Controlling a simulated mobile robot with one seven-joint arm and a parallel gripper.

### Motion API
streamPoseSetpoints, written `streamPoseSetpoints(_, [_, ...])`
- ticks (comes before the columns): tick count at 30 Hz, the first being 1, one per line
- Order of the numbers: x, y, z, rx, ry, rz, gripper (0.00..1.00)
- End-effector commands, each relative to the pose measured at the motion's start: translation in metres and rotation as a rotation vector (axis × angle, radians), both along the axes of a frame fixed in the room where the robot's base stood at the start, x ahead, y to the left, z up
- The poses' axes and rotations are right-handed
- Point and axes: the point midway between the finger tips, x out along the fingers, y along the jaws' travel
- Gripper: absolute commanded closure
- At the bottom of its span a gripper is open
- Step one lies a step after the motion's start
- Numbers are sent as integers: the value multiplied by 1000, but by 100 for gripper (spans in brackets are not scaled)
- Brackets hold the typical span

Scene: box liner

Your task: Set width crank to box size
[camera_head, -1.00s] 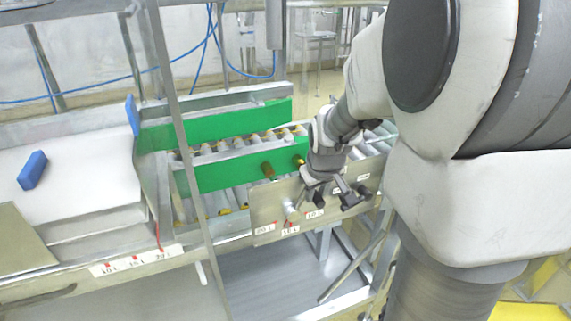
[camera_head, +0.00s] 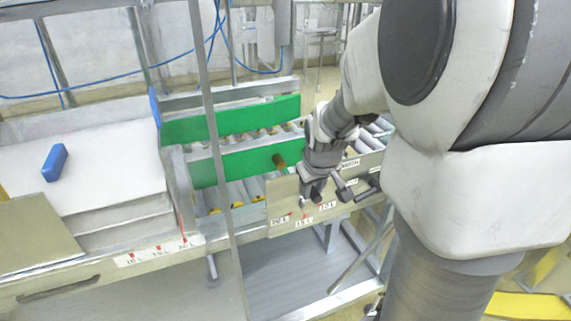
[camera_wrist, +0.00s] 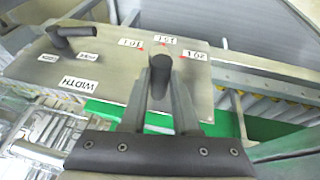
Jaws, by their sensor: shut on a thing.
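The width crank (camera_wrist: 160,67) stands out from a metal panel (camera_wrist: 110,62) marked WIDTH, with labels 10 L, 15 L and 20 L in an arc. Its dark knob is seen nearly end-on, just below the 15 L label (camera_wrist: 167,41). My gripper (camera_wrist: 160,88) is shut on the crank, with a finger on each side of the knob. The crank arm behind the knob is mostly hidden. In the head view, my gripper (camera_head: 312,196) is at the front of the panel (camera_head: 282,208), above the labels.
A second dark crank (camera_wrist: 75,34) sits farther left on the panel in the wrist view. Green guide rails (camera_head: 235,164) run over the roller conveyor behind the panel. A white table (camera_head: 95,160) bearing a blue block (camera_head: 55,162) is at left. A thin upright post (camera_head: 215,140) stands in front.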

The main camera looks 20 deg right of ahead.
Motion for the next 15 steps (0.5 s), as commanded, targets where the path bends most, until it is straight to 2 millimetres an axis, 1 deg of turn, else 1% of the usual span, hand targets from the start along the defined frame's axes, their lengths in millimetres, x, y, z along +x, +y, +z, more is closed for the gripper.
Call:
streamPoseSetpoints(1, [-2,1,-3,1,8,1,100])
streamPoseSetpoints(6, [-2,0,-2,1,8,1,100])
streamPoseSetpoints(7, [-2,0,-2,1,8,1,69])
streamPoseSetpoints(9, [-2,0,-2,0,8,1,57])
streamPoseSetpoints(12, [-2,0,-1,0,5,1,41])
streamPoseSetpoints(15, [-1,0,-1,-1,4,0,41])
